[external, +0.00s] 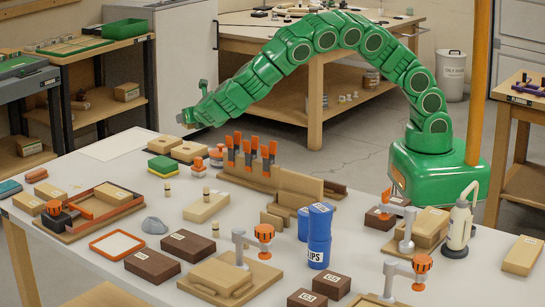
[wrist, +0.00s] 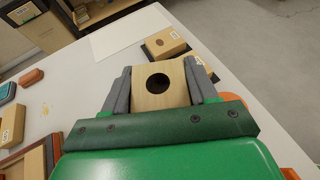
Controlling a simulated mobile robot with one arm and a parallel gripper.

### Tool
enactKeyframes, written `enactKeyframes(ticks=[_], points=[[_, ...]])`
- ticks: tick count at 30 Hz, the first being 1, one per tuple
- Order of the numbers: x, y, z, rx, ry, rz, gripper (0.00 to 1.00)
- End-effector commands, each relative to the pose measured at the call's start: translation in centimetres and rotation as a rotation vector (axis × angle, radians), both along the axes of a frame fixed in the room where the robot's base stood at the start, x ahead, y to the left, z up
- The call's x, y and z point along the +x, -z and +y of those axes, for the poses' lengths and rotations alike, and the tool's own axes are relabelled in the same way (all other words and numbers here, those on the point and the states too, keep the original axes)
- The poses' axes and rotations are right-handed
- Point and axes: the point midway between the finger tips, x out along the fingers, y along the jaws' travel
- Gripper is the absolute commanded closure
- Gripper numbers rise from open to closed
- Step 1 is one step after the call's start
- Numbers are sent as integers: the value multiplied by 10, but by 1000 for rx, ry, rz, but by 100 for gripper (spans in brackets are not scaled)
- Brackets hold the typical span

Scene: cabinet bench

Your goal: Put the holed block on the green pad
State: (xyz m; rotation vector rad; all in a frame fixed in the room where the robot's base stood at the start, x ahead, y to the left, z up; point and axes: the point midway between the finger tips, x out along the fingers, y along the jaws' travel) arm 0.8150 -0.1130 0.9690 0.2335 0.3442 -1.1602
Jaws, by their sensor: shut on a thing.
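The holed block (wrist: 158,87), pale wood with a dark round hole in its face, sits between the grey fingers of my gripper (wrist: 160,92) in the wrist view. My gripper is shut on it. In the external view my gripper (external: 188,118) hangs above the far left part of the white bench; the block cannot be made out there. A green pad (external: 163,163) with a yellow layer lies on the bench, below and left of my gripper in that picture. The pad cannot be made out in the wrist view.
Two wooden blocks (external: 188,151) lie by the pad; one, with a brown round mark (wrist: 166,43), shows in the wrist view. A rack of orange-handled tools (external: 250,155) stands right of them. A framed tray (external: 95,208) is at left. A white sheet (external: 117,144) lies behind, uncovered.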

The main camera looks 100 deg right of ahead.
Motion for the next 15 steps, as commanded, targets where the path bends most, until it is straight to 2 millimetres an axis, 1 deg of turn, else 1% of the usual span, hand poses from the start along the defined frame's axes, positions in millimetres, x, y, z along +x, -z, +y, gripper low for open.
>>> enactKeyframes(ticks=[3,15], points=[[12,9,-2,1,1,4,73],[52,26,-8,0,2,2,73]])
